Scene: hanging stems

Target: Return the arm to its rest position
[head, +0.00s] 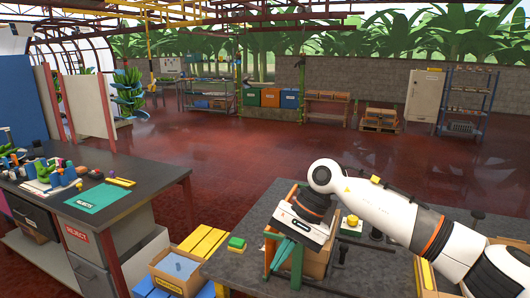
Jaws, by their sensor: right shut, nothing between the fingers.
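My right arm (432,232) comes in from the right, its white and dark wrist bent down over the grey workbench (345,275). My right gripper (283,256) points downward at the wrist's end, above or in front of an open cardboard box (316,264) on that bench. The gripper is shut and no object shows in it. From this view I cannot tell whether its fingertips are inside the box or just in front of it. My left arm and left gripper are not in view.
At left, a dark table (130,193) holds a green mat (97,198) and clutter. The red floor (255,160) beyond is largely clear.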

